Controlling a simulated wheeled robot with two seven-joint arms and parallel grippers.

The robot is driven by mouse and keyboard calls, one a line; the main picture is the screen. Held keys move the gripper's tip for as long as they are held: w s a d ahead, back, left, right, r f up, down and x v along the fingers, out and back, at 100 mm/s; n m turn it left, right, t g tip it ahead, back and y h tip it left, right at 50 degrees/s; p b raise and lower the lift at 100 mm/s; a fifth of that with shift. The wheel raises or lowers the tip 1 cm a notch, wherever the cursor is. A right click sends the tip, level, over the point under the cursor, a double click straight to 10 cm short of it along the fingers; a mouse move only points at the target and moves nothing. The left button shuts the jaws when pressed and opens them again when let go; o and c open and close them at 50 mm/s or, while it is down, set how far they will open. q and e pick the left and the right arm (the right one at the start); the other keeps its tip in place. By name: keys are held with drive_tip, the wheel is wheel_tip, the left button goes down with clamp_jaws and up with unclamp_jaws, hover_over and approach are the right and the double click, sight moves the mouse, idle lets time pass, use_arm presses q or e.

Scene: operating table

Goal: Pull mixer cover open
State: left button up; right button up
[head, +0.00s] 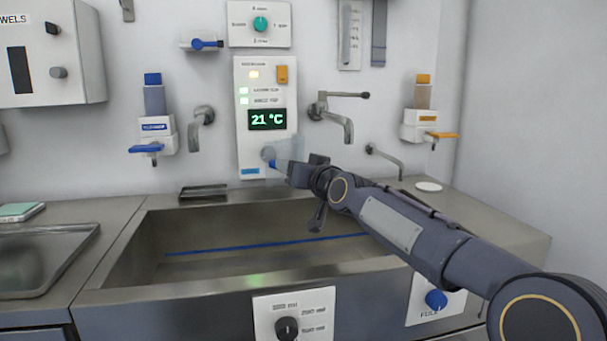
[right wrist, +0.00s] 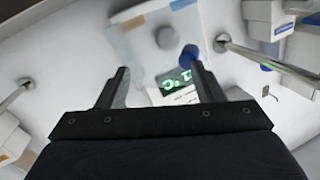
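The mixer panel (head: 264,85) is a white upright wall plate with a green "21 °C" display (head: 268,119). At its lower part is a see-through cover (head: 292,147), with a grey round knob (head: 268,153) and a small blue part beside it. My right gripper (head: 293,170) is just in front of the cover, to its right in the head view. In the right wrist view the right gripper (right wrist: 163,78) has its fingers apart with nothing between them. The translucent cover (right wrist: 150,38), grey knob (right wrist: 167,38) and blue part (right wrist: 188,55) lie beyond the fingertips. My left gripper is not in view.
A steel trough sink (head: 165,225) lies below the panel. Spouts (head: 201,118) and a lever tap (head: 337,108) flank the panel. Two soap dispensers (head: 154,125) (head: 422,117) hang on the wall. A dark tray (head: 203,192) sits on the sink's back ledge.

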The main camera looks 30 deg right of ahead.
drive_tip(key=d, duration=0.1)
drive_tip(key=d+h, duration=0.1)
drive_tip(key=d, duration=0.1)
drive_tip(key=shift+w+d+r+m, duration=0.15)
drive_tip(key=shift+w+r+m, duration=0.15)
drive_tip(key=shift+m, duration=0.1)
drive_tip(key=shift+c, duration=0.2)
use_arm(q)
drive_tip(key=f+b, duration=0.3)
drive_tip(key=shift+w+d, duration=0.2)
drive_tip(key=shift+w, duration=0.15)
use_arm(e)
drive_tip(key=s, duration=0.8)
drive_tip(key=shift+c, duration=0.4)
